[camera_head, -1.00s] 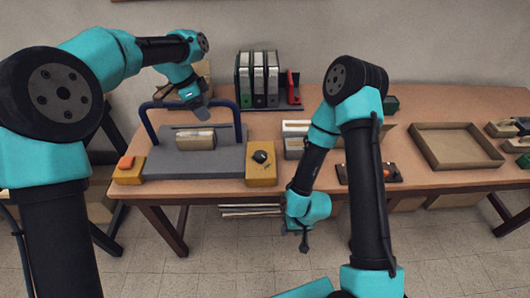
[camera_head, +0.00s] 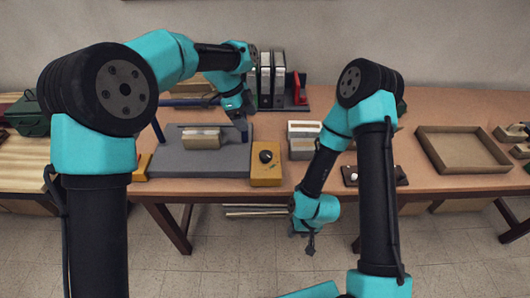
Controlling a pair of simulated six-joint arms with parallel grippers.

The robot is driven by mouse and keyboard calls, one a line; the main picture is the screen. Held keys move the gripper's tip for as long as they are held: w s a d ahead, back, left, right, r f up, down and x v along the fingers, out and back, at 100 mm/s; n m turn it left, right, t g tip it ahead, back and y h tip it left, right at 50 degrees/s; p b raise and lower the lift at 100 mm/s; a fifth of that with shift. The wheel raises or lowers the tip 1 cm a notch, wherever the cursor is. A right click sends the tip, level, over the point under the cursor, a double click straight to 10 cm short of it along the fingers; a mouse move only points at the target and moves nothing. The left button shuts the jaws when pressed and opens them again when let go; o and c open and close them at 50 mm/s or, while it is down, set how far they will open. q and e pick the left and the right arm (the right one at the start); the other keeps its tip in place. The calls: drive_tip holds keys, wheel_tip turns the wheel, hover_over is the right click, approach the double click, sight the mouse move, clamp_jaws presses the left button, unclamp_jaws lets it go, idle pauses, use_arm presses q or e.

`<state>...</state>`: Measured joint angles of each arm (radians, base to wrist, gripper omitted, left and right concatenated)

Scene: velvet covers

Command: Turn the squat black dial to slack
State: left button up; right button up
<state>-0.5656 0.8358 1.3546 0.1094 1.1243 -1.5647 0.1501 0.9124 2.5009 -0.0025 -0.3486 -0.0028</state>
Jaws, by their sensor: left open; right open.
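The squat black dial (camera_head: 265,156) sits on top of a yellow block (camera_head: 266,174) at the right front of a grey base plate (camera_head: 195,163). A small pale mark shows on the dial; its setting cannot be read. My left gripper (camera_head: 242,125) is open above the back right part of the plate, behind and a little left of the dial and apart from it. My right gripper (camera_head: 309,243) is open and hangs low in front of the table edge, right of the dial and empty.
A pale roll-like block (camera_head: 202,138) lies on the plate. White blocks (camera_head: 303,130) stand right of the plate, with a shallow brown tray (camera_head: 461,150) further right. Binders (camera_head: 272,80) stand at the back.

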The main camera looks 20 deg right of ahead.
sight(266, 154)
use_arm(q)
drive_tip(key=x, duration=1.6)
drive_tip(key=shift+w+a, duration=0.1)
drive_tip(key=c, duration=0.9)
drive_tip(key=shift+c, duration=0.2)
